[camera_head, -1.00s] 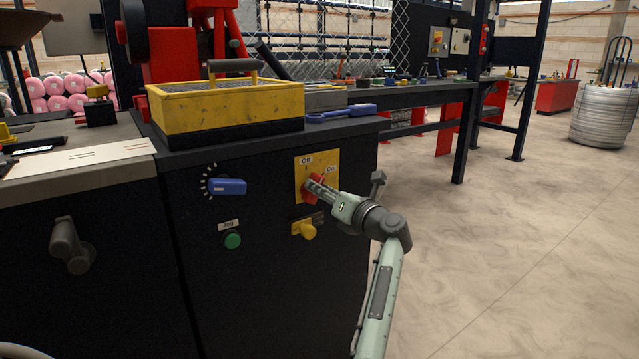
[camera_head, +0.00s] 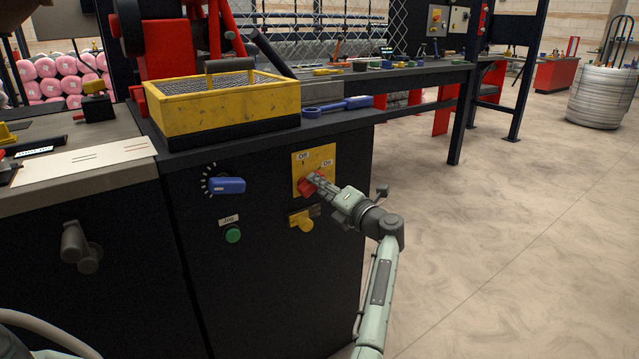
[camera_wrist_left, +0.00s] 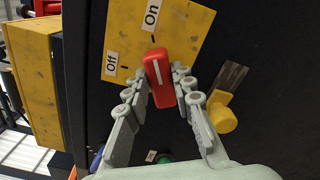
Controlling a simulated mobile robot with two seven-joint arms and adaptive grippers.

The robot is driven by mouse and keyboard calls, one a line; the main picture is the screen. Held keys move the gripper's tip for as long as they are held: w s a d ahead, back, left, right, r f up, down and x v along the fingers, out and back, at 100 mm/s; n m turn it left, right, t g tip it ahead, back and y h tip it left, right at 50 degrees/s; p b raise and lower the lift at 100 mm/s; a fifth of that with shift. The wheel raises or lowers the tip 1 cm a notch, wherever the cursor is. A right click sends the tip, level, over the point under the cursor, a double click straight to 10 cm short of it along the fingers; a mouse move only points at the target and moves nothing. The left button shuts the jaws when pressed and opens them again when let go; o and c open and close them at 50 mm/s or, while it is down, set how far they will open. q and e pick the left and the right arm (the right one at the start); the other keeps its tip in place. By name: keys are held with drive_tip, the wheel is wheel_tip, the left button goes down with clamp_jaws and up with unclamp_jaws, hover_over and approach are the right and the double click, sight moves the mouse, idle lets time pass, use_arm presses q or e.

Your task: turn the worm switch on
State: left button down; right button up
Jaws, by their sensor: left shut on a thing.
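The red worm switch (camera_head: 307,187) is a knob on a yellow plate (camera_head: 327,153) marked Off and On, on the front of the black cabinet. In the left wrist view, the red knob (camera_wrist_left: 160,78) has a white line along it, and its upper end lies close to the mark by the On label (camera_wrist_left: 151,14). The Off label (camera_wrist_left: 111,63) is to its left. My left gripper (camera_head: 315,182) is at the switch, with its fingers on both sides of the knob, shut on it. My right gripper is not in view.
A blue knob (camera_head: 228,185), a green Jog button (camera_head: 233,235) and a yellow knob (camera_head: 305,224) are close by on the cabinet front (camera_head: 265,270). Open floor (camera_head: 500,230) is to the right.

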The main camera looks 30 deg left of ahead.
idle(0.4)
use_arm(q)
drive_tip(key=c, duration=1.3)
unclamp_jaws()
drive_tip(key=shift+d, duration=0.1)
drive_tip(key=v, duration=1.1)
drive_tip(key=shift+s+d, duration=0.2)
drive_tip(key=shift+d, duration=0.15)
